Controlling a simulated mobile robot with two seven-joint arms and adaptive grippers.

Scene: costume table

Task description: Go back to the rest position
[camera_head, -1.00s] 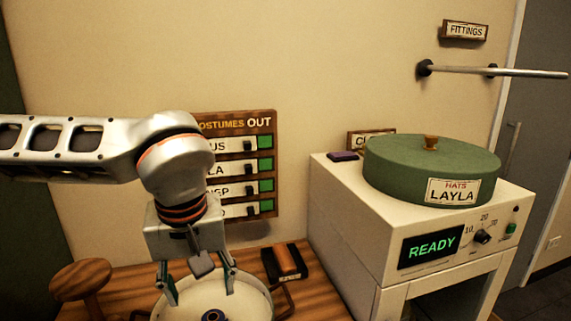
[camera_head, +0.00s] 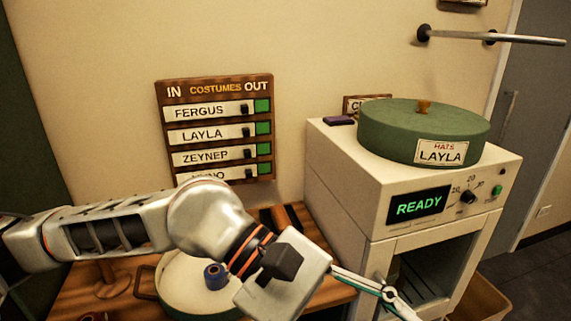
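My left gripper (camera_head: 385,294) hangs low at the bottom of the head view, turned to the right, in front of the white cabinet. One finger shows clearly; the rest is cut off by the lower edge, so its opening cannot be judged. I see nothing held in the visible part. My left arm crosses in front of the wooden table and partly covers a pale round pan (camera_head: 185,292) with a small blue ring-shaped thing (camera_head: 215,276) in it. My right gripper is not in view.
A white cabinet (camera_head: 345,190) with a READY display (camera_head: 418,207) and an open lower bay stands at right. A green hat box (camera_head: 400,135) labelled LAYLA sits on top. A costume board (camera_head: 215,90) and a metal rail (camera_head: 500,38) are on the wall. A bin (camera_head: 480,300) stands lower right.

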